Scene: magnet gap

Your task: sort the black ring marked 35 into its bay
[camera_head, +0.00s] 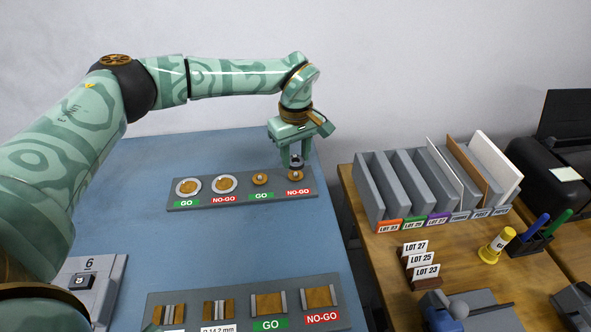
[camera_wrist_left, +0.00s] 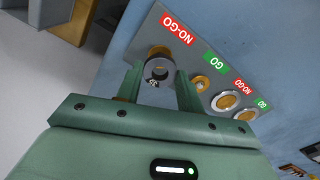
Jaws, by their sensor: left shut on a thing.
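My left gripper (camera_head: 295,160) points down over the right end of the grey gauge plate (camera_head: 220,199). It is shut on a small dark ring (camera_head: 297,161), also seen between the fingers in the left wrist view (camera_wrist_left: 158,70). A small pale mark shows on the ring, too small to read. The ring is at the brass NO-GO plug (camera_head: 295,176), which shows behind it in the wrist view (camera_wrist_left: 159,52). I cannot tell whether the ring touches the plug. My right gripper is not in view.
The plate also carries a small GO plug (camera_head: 260,179) and two larger round gauges. A second gauge plate (camera_head: 335,281) lies in front. A stand marked 6 (camera_head: 110,270) is at lower left. Grey lot bays (camera_head: 370,195) and lot cards (camera_head: 423,273) stand on the wooden table at right.

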